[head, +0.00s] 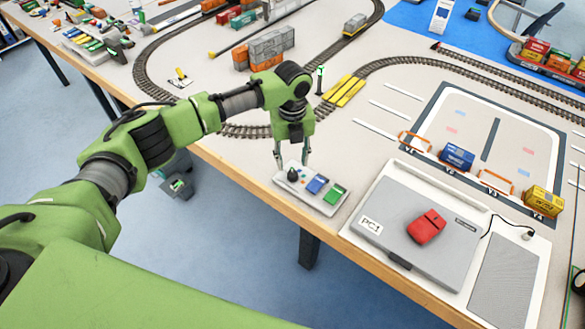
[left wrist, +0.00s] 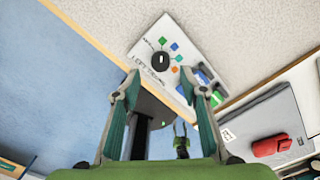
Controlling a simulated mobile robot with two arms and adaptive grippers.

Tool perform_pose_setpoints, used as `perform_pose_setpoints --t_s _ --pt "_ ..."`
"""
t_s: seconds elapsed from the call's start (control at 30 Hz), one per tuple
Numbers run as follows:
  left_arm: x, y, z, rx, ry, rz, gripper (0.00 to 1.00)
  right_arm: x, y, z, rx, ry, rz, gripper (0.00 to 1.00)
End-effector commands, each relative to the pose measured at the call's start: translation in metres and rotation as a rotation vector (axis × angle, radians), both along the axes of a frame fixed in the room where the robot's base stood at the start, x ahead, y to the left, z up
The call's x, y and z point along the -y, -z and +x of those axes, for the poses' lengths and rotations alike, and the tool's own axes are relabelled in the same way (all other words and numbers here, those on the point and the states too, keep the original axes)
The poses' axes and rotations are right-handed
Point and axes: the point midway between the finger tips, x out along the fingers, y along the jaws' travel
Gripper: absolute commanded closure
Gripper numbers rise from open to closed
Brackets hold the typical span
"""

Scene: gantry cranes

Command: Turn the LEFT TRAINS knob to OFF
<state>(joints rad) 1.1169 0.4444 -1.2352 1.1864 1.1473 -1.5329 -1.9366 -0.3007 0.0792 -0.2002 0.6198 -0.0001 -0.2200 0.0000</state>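The LEFT TRAINS knob (head: 292,174) is a black round knob at the left end of a pale control panel (head: 318,203) by the table's front edge. In the left wrist view the knob (left wrist: 154,63) shows a short white mark, with printed labels and coloured squares around it; I cannot read which setting it points to. My left gripper (head: 292,160) is open and points down over the knob, its fingers (left wrist: 162,78) apart on either side and empty.
Blue (head: 317,184) and green (head: 334,193) switches sit right of the knob. A grey laptop-like unit (head: 400,215) with a red block (head: 426,226) lies farther right. Train track (head: 145,75) and stacked containers (head: 272,47) lie behind.

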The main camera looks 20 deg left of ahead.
Motion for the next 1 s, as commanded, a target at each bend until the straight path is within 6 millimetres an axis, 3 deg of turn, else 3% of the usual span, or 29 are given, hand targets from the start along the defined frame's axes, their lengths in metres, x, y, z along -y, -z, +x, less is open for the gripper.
perform_pose_setpoints --t_s 0.1,0.3,0.67,0.7,0.83,1.0 --pt "0.000 0.022 -0.001 -0.003 0.000 0.001 0.61 0.000 -0.004 0.000 0.001 0.000 0.000 0.60" --pt "0.000 0.046 0.000 0.000 -0.001 0.000 0.61 0.000 -0.006 0.001 0.001 -0.001 0.000 0.60" --pt "0.001 0.053 0.000 0.001 0.001 0.000 0.61 0.000 -0.007 0.001 0.001 0.000 0.000 0.60" --pt "0.001 0.053 0.000 0.001 0.001 0.000 0.63 0.000 -0.007 0.001 0.001 0.000 0.000 0.60" --pt "0.000 0.053 0.000 0.001 0.000 0.000 0.97 0.000 -0.007 0.001 0.001 0.000 0.000 0.60" --pt "0.000 0.053 0.000 0.001 -0.001 0.001 0.99 0.000 -0.007 0.001 0.001 0.000 0.000 0.60"
